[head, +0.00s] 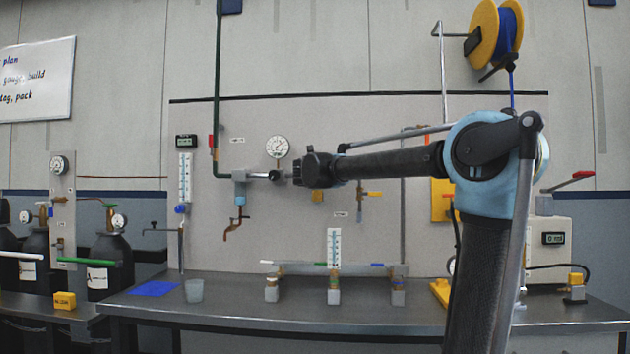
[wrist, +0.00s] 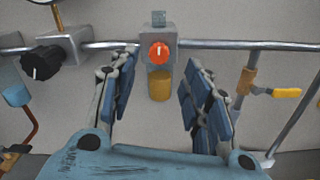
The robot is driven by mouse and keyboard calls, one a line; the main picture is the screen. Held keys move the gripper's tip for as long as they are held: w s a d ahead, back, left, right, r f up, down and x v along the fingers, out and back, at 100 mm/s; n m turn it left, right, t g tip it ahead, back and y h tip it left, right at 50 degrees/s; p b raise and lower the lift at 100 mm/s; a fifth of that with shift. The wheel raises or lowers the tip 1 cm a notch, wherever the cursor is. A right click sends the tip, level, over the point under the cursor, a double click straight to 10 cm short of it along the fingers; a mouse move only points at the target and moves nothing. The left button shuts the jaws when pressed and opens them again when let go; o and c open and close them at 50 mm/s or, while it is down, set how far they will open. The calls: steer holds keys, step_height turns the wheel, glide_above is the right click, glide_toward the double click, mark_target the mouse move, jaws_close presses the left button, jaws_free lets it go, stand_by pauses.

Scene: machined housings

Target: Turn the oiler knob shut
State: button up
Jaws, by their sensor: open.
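The oiler is a grey block with an orange-red knob (wrist: 159,52) on its front and an amber bowl (wrist: 160,84) below, set in a horizontal pipe in the wrist view. The knob has a pale mark near its middle. My gripper (wrist: 160,68) is open and empty, with one blue-padded finger on each side of the oiler, apart from the knob. In the head view my gripper (head: 302,170) is in front of the panel and hides the knob; the amber bowl (head: 318,196) shows just below it.
A black knob (wrist: 41,63) on a grey regulator block is left of the oiler. A yellow-handled valve (wrist: 286,93) hangs to the right. A round gauge (head: 277,147) is above the pipe. The bench (head: 240,307) below holds a manifold rail (head: 300,267).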

steer(key=shift+s+a, duration=0.1)
steer(key=shift+s, duration=2.85)
steer(key=s+d+f+m+g+h, duration=0.25)
steer(key=s+d+f+m, duration=0.3)
steer(key=d+f, duration=0.35)
steer(key=s+d+f+m+g+h, duration=0.1)
steer(key=s+d+f+m+g, duration=0.35)
steer(key=d+f+m, duration=0.4)
steer(key=s+d+f+m+g+h, duration=0.1)
steer(key=s+d+f+m+g, duration=0.1)
steer(key=s+d+f+m, duration=0.6)
steer(key=s+d+f+m+g+y, duration=0.1)
steer(key=s+f+m, duration=0.4)
steer(key=s+f, duration=0.6)
steer(key=s+d+f+m+g+y, duration=0.1)
steer(key=s+f+m+g+y, duration=0.3)
steer(key=s+f, duration=0.7)
step_height(320, 180, down, 6)
steer(key=shift+s+f+m+g, duration=0.15)
steer(key=shift+m+g, duration=0.65)
steer(key=shift+g, duration=0.1)
